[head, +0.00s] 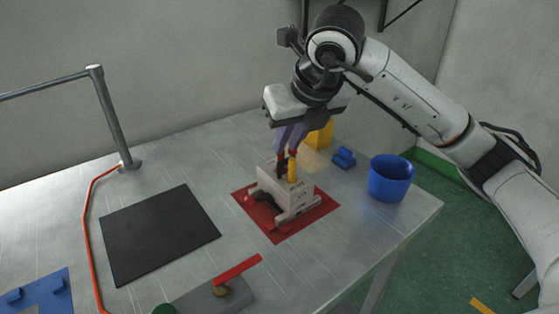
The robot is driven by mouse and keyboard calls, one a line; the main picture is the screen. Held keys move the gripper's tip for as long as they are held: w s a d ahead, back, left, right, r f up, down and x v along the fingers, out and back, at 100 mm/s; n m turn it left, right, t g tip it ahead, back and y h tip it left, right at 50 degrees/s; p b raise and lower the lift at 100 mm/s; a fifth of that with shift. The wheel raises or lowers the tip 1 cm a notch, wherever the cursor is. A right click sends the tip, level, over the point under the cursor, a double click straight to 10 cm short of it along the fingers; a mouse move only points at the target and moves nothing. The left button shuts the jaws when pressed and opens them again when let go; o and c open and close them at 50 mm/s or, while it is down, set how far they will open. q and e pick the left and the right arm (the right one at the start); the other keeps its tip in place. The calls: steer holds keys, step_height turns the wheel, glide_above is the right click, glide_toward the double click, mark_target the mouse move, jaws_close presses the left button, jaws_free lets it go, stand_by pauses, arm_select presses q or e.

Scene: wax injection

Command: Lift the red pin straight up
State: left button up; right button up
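My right gripper (286,158) points down over the pale block-shaped mold (292,195), with its fingertips at the mold's top. Small red parts (281,155) show at the fingertips; I cannot tell which of them is the red pin and which is finger. The fingers hide most of that spot, so whether they are shut on the pin is unclear. A yellow pin (292,174) stands upright in the mold top, just right of the fingertips. The mold sits on a red mat (316,207), with a black clamp-like part on its front. My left gripper is not in view.
A blue cup (391,179), a small blue part (344,158) and a yellow block (320,136) stand right of and behind the mold. A black mat (158,232) lies clear at left. A red-handled device (222,291) sits in front; a metal post (112,120) rises at left.

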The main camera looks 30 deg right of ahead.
steer(key=x, duration=0.5)
steer(key=shift+w+f+p, duration=0.2)
steer(key=shift+w+p, duration=0.15)
steer(key=shift+w, duration=0.05)
jaws_close()
steer(key=shift+r, duration=0.1)
